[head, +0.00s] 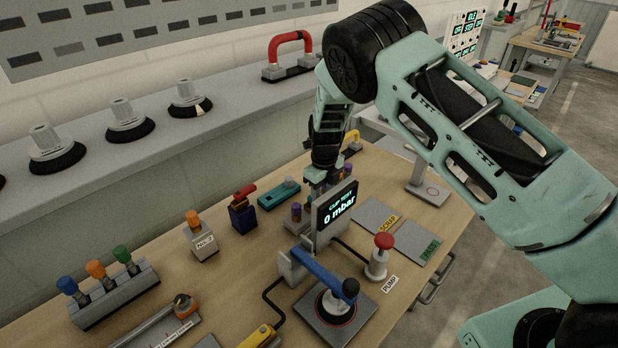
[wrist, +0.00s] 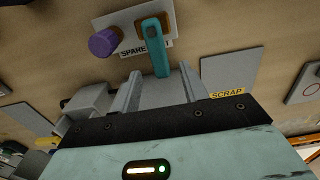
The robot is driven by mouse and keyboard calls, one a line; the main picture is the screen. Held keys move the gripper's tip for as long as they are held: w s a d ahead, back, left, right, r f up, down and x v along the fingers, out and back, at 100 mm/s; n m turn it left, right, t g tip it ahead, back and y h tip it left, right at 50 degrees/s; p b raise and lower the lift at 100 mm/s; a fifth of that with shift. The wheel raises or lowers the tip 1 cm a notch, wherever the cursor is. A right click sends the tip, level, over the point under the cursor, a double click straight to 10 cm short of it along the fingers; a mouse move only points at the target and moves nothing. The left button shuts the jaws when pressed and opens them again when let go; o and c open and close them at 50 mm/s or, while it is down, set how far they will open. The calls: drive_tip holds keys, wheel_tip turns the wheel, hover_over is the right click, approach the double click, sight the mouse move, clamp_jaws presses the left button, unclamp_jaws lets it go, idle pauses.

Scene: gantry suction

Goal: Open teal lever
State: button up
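The teal lever (wrist: 153,48) stands on a pale plate labelled "SPARE" in the wrist view, beside a purple knob (wrist: 103,42). Its lower end in the picture lies just ahead of the gap between my fingers. My gripper (wrist: 160,82) is open, with one finger on each side of that gap; I see no contact with the lever. In the head view my gripper (head: 319,182) hangs low over the bench behind the display, its fingertips partly hidden. I cannot make out the lever there for certain.
The "0 mbar" display (head: 336,204) stands close to my gripper. A blue-handled clamp (head: 322,272) and a red-topped pump knob (head: 383,241) are in front. A flat teal item (head: 279,193) lies left of my gripper. The scrap plate (wrist: 230,72) lies to the right.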

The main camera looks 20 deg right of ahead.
wheel_tip(320, 180, up, 10)
drive_tip(key=f+b, duration=0.1)
drive_tip(key=b, duration=0.2)
drive_tip(key=s+a+r+n+y+p, duration=0.1)
drive_tip(key=s+a+r+n, duration=0.3)
drive_tip(key=s+n, duration=0.3)
drive_tip(key=s+a+r+n, duration=0.4)
drive_tip(key=s+r+n, duration=0.1)
drive_tip(key=s+n, duration=0.2)
drive_tip(key=shift+s+a+r+g+y+p, duration=0.15)
drive_tip(key=shift+s+r+g+y+p, duration=0.2)
drive_tip(key=shift+s, duration=0.4)
drive_tip(key=shift+f, duration=0.1)
